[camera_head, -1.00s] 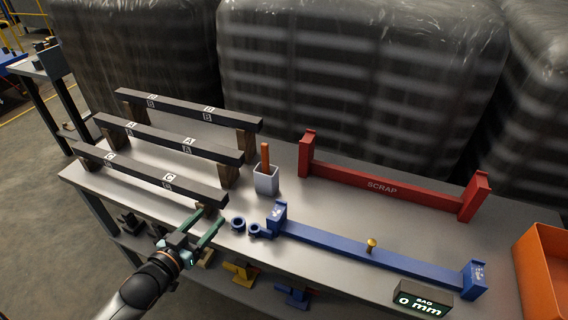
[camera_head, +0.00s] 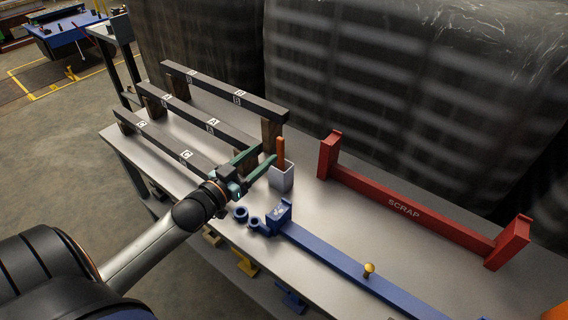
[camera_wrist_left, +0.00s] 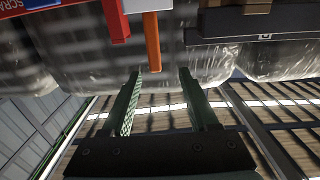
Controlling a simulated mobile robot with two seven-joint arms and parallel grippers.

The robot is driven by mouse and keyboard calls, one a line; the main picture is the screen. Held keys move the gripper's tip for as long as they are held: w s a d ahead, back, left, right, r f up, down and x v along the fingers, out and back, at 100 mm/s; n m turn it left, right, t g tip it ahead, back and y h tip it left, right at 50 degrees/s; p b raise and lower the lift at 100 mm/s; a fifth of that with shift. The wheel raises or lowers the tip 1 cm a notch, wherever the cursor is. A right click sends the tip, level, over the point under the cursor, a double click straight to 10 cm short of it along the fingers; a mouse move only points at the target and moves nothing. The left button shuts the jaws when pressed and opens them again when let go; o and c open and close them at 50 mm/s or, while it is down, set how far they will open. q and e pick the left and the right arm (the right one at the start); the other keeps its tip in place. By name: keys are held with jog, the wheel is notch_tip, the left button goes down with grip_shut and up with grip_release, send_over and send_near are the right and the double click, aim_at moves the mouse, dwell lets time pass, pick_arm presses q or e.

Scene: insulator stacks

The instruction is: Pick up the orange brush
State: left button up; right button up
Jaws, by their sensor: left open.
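The handle does not look to be between the fingers. The brush's lower end is hidden in the cup. My right gripper is not in view.
Three dark beams marked A, B and C (camera_head: 186,155) stand on wooden blocks at the left. A red SCRAP rack (camera_head: 410,207) is at the right. A blue rack (camera_head: 345,268) and blue rings (camera_head: 240,214) lie in front of the cup. Dark wrapped stacks (camera_head: 400,80) stand behind the table.

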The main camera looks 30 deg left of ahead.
aim_at(281, 162)
pick_arm(q)
jog(key=w, duration=0.5)
jog(key=shift+d, duration=0.25)
jog(key=w, duration=0.2)
jog(key=w+d, duration=0.1)
jog(key=w, duration=0.2)
jog(key=shift+w+d+f, duration=0.1)
jog(key=shift+w+f, duration=0.1)
grip_shut()
